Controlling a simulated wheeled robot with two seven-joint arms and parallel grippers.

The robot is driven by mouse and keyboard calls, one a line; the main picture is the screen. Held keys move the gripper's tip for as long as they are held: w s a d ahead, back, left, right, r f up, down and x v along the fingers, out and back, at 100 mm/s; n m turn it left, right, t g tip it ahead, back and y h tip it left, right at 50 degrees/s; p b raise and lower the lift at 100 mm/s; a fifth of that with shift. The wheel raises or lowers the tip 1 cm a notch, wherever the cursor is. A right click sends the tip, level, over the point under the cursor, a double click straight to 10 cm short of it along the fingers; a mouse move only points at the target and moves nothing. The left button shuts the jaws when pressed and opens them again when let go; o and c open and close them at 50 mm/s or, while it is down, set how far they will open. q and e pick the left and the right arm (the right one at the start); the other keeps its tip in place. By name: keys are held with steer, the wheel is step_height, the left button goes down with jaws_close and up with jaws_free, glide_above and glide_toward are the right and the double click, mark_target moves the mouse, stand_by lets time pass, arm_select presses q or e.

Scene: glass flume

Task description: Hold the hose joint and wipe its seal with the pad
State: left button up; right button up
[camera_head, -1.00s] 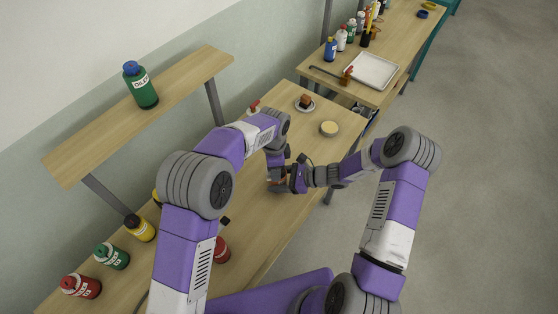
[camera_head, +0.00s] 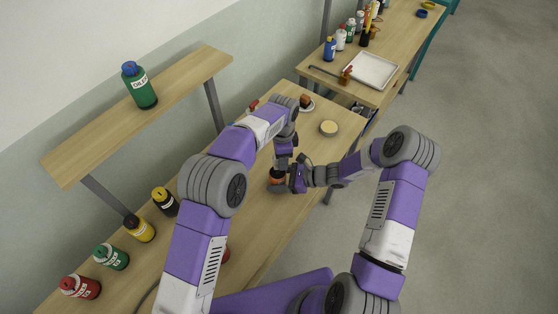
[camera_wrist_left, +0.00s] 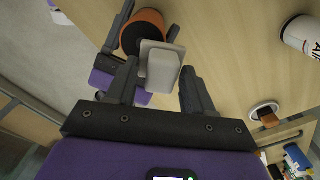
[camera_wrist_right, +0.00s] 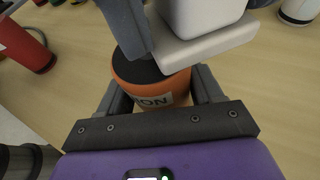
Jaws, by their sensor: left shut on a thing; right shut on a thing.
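The hose joint (camera_wrist_right: 152,84) is an orange cylinder with a dark top and a partly hidden label. My right gripper (camera_head: 290,180) is shut around it and holds it upright over the bench; it also shows in the left wrist view (camera_wrist_left: 143,32). My left gripper (camera_wrist_left: 159,68) is shut on the pad (camera_wrist_left: 160,66), a pale grey block on a flat plate. In the right wrist view the pad (camera_wrist_right: 205,42) overlaps the far right part of the joint's top. I cannot tell if they touch. The seal is not clearly distinguishable on the dark top.
Several bottles stand at the left, including a yellow one (camera_head: 140,229). A green bottle (camera_head: 139,86) is on the shelf. A tray (camera_head: 372,70) is on the far table.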

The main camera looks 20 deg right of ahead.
arm_select(q)
step_height(320, 180, up, 2)
steer(key=shift+r, duration=2.5)
arm_select(e)
steer(key=o, duration=1.2)
steer(key=v, duration=1.2)
steer(key=shift+r, duration=0.15)
